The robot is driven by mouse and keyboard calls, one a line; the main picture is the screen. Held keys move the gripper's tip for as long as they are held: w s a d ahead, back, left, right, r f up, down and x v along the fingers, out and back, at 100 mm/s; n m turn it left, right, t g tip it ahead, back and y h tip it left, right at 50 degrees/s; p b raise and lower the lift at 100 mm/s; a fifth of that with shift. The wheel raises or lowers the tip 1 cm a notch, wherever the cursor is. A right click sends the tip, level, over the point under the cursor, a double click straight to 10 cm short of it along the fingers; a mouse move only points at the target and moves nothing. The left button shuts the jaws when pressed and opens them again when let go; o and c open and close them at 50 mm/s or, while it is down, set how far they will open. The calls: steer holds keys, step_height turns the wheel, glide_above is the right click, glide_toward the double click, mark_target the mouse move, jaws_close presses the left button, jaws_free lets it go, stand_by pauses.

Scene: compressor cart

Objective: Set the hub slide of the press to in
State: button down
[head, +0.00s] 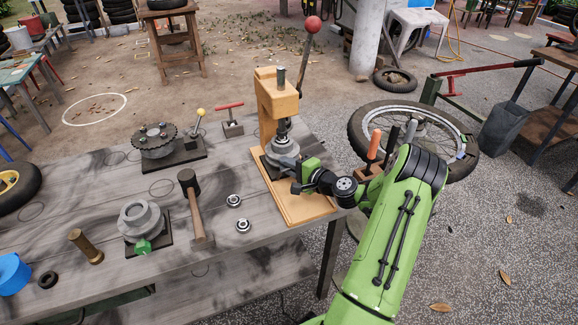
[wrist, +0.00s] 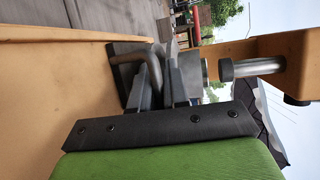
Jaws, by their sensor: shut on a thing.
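The press (head: 275,102) is an orange frame on an orange base board at the right end of the bench, with a vertical ram and a long lever topped by a red ball. A grey hub (head: 284,150) sits under the ram on a dark slide, partly hidden by my gripper. My gripper (head: 298,186) is at the front right of the hub. In the wrist view my gripper (wrist: 158,80) is shut on a bent metal handle (wrist: 147,54) on the dark slide block (wrist: 122,72). The slide's exact position along the base is hard to tell.
On the bench left of the press lie a mallet (head: 189,190), bearing rings (head: 243,225), another grey hub (head: 139,216) and a toothed-disc fixture (head: 154,140). A spoked wheel (head: 455,140) and an orange-handled tool (head: 374,145) are right of the press, near my arm.

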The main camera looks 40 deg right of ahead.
steer(key=shift+r, duration=0.15)
steer(key=c, duration=1.2)
jaws_free()
steer(key=shift+w, duration=0.1)
steer(key=p+v, duration=0.1)
steer(key=v, duration=0.9)
steer(key=p+v, duration=0.1)
steer(key=v, duration=0.4)
steer(key=shift+s+p, duration=0.35)
steer(key=shift+s, duration=0.1)
steer(key=shift+f, duration=0.25)
steer(key=shift+c, duration=0.2)
